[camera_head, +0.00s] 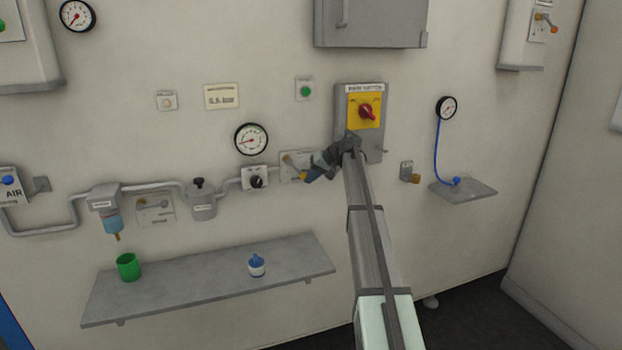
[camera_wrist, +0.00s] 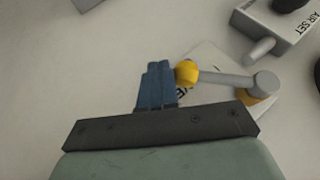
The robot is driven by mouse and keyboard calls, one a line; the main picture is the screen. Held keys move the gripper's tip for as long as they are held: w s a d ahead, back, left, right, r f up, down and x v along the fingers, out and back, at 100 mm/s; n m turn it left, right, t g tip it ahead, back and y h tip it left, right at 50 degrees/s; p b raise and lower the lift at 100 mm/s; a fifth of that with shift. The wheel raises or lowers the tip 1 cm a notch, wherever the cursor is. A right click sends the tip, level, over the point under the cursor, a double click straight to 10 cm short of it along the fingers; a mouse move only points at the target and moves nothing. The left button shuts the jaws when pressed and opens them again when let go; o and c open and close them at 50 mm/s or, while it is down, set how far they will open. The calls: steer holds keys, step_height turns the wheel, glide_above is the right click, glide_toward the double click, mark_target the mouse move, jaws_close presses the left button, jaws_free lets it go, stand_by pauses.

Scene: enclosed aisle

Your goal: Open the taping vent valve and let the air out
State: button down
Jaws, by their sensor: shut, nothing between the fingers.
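The vent valve's lever (camera_wrist: 228,80) is a grey arm with a yellow ball knob (camera_wrist: 187,73) at its left end and a round pivot at its right. Its plate (camera_wrist: 205,60) carries a partly hidden label with the letters "VE". In the head view the plate (camera_head: 287,170) sits on the wall, partly hidden by my gripper. My gripper (camera_head: 308,177) is shut and empty, beside the lever. In the wrist view the blue fingers (camera_wrist: 157,72) are together just left of the knob. I cannot tell whether they touch it.
An air set box (camera_wrist: 272,22) with a black knob is right of the valve in the wrist view. A yellow switch panel (camera_head: 354,110) with a red knob is above my arm. A pressure gauge (camera_head: 251,139) hangs nearby. A shelf (camera_head: 200,285) holds a green cup (camera_head: 128,267) and a small blue-and-white bottle (camera_head: 257,266).

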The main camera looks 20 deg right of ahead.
steer(key=shift+r, duration=0.1)
steer(key=shift+r, duration=0.75)
steer(key=shift+a+r, duration=0.1)
steer(key=shift+a, duration=0.05)
steer(key=v, duration=1.3)
steer(key=shift+s+d, duration=0.25)
steer(key=shift+d, duration=0.3)
